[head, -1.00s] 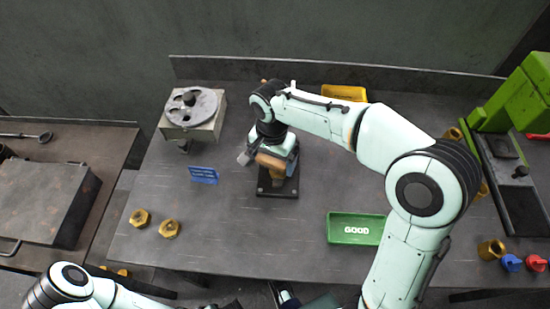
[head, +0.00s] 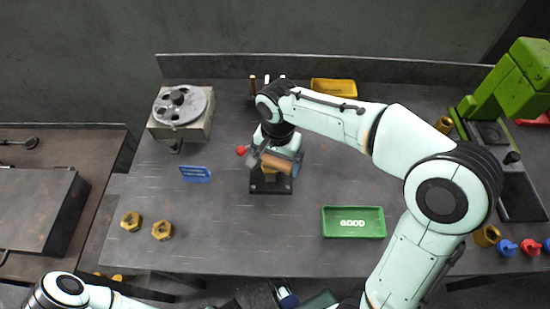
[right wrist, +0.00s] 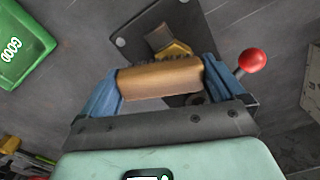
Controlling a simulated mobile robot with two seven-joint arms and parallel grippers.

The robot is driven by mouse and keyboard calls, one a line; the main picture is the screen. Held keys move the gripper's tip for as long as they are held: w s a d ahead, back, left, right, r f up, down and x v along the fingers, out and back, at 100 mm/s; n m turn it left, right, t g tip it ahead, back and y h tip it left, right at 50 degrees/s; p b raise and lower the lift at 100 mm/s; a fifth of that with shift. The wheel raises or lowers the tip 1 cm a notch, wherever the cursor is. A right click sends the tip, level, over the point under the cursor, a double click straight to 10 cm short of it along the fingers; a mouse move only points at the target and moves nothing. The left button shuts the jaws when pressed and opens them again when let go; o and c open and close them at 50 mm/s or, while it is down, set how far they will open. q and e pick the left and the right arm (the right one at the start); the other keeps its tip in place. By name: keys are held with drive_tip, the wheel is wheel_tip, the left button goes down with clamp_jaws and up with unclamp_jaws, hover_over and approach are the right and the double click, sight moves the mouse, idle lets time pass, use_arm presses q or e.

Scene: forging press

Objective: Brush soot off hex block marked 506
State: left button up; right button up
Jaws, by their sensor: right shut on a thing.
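My right gripper (head: 276,160) is shut on a brush with a wooden back (right wrist: 160,80), held crosswise between its blue fingers. The brush is over the dark clamp fixture (head: 258,187). A brass hex block (right wrist: 178,50) sits in this fixture, partly hidden by the brush in the right wrist view. I cannot read a marking on it, and I cannot tell whether the bristles touch it. A lever with a red ball (right wrist: 252,61) stands beside the fixture; the ball also shows in the head view (head: 241,150). My left arm enters at the lower left; its gripper is not visible.
Two brass hex pieces (head: 162,230) lie at the front left. A blue sign (head: 195,174) and a grey disc device (head: 181,105) stand left. A green GOOD tray (head: 353,233) is right of the fixture, a yellow tray (head: 333,88) behind. A green press (head: 510,88) stands far right.

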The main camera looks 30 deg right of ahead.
sight(265, 155)
drive_tip(key=shift+f, duration=0.15)
drive_tip(key=shift+w+a+p, duration=0.35)
drive_tip(key=shift+w+p, duration=0.05)
drive_tip(key=shift+p, duration=0.05)
drive_tip(key=shift+w+a+p, duration=0.5)
drive_tip(key=shift+w+a, duration=0.25)
drive_tip(key=shift+w, duration=0.25)
drive_tip(key=shift+s+d, duration=0.1)
drive_tip(key=shift+s+d+r+b, duration=0.1)
drive_tip(key=shift+s+d+b, duration=0.15)
drive_tip(key=shift+s+d, duration=0.4)
drive_tip(key=shift+s+d+r+b, duration=0.1)
drive_tip(key=shift+s+d+b, duration=0.25)
drive_tip(key=shift+s, duration=0.35)
drive_tip(key=shift+w+a+f+p, duration=0.1)
drive_tip(key=shift+w+a+p, duration=0.4)
drive_tip(key=shift+w, duration=0.25)
